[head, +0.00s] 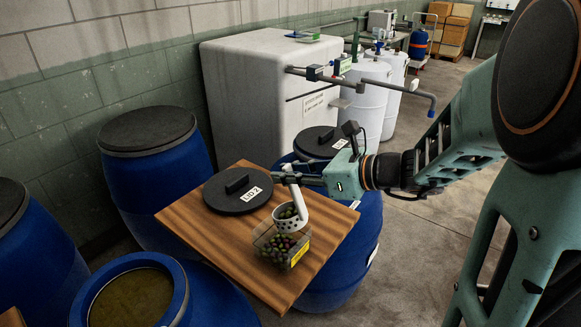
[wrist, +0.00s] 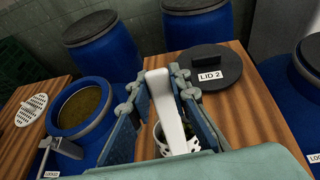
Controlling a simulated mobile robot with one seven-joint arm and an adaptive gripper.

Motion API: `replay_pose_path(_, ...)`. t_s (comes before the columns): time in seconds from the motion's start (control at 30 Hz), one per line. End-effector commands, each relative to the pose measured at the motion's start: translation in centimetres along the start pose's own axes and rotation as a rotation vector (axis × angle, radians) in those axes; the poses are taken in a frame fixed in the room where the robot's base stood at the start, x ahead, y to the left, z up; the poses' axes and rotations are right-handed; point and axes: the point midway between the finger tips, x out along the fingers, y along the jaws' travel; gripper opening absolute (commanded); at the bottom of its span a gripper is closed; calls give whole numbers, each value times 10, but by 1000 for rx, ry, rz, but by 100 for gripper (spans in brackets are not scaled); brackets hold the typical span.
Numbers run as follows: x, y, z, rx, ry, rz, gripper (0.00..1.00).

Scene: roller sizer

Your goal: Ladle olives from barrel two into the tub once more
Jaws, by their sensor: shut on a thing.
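My gripper (head: 291,177) is shut on the handle of a white perforated ladle (head: 304,203). In the wrist view the ladle's handle (wrist: 163,100) stands between the two fingers. The ladle's cup holds olives and is over or in the clear tub (head: 296,262); I cannot tell whether they touch. The tub holds green and dark olives, has a yellow label and stands on a wooden board (head: 205,215). An open blue barrel (head: 180,296) with murky brownish liquid stands at the front left; it also shows in the wrist view (wrist: 104,128). Its number is not readable.
A black lid marked LID 2 (head: 232,203) lies on the board behind the tub. Closed blue barrels (head: 157,185) stand around it. In the wrist view a white slotted disc (wrist: 28,112) lies on another board, and a grey bracket (wrist: 44,155) is at the open barrel's side.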

Motion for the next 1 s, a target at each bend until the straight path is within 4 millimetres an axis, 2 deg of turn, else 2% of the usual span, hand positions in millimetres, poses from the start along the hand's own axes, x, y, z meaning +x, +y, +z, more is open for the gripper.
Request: replay_pose_path(1.0, 18, 0, 7, 1, 164, 0, 0)
